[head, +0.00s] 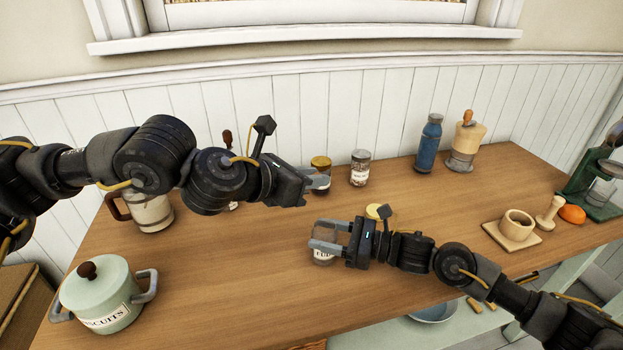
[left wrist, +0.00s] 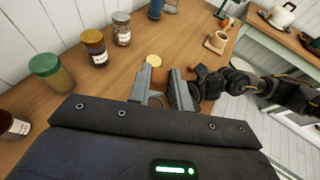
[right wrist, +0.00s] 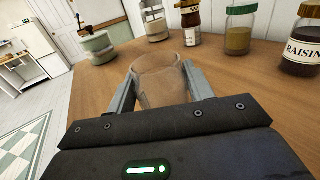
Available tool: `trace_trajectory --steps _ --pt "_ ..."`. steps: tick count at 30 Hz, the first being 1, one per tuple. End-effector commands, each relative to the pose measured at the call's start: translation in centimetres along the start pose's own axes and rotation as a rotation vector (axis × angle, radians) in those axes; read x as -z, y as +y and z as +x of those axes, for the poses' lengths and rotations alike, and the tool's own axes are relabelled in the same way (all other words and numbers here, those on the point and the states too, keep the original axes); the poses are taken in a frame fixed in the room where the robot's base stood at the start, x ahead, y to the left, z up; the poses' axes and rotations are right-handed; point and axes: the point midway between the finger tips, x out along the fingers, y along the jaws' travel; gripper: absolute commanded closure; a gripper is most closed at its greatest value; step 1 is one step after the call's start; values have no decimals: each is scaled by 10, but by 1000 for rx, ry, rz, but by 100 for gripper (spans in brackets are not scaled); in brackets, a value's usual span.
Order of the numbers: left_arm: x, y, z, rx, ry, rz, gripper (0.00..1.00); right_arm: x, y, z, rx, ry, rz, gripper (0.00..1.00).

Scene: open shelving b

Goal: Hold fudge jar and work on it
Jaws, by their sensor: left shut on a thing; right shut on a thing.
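The fudge jar (head: 323,257) is a clear jar with a white label partly reading "FUD". My right gripper (head: 325,240) is shut around it at the middle of the table. The jar also shows between my right fingers in the right wrist view (right wrist: 158,75), looking see-through with no lid visible on it. A round yellow lid (head: 380,211) lies behind my right gripper and also shows in the left wrist view (left wrist: 153,61). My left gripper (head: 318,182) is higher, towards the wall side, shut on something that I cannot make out.
A dark jar with a yellow lid (left wrist: 93,45), a speckled jar (head: 360,168), a blue bottle (head: 429,143) and a wooden grinder (head: 465,143) stand along the wall. A biscuit pot (head: 100,300) is at front left. A mortar (head: 517,222) and an orange (head: 572,214) are at right.

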Motion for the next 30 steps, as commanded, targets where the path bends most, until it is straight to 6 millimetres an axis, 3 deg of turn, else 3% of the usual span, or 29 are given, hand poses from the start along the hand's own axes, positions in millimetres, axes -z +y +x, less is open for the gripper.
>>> trace_trajectory --steps 5,18,30 --pt "6 0 2 1 2 -2 100 0 0 0 0 0 0 77" --pt "48 0 20 1 2 -2 100 0 0 0 0 0 0 77" --pt "56 0 23 -1 1 0 100 0 0 0 0 0 0 77"
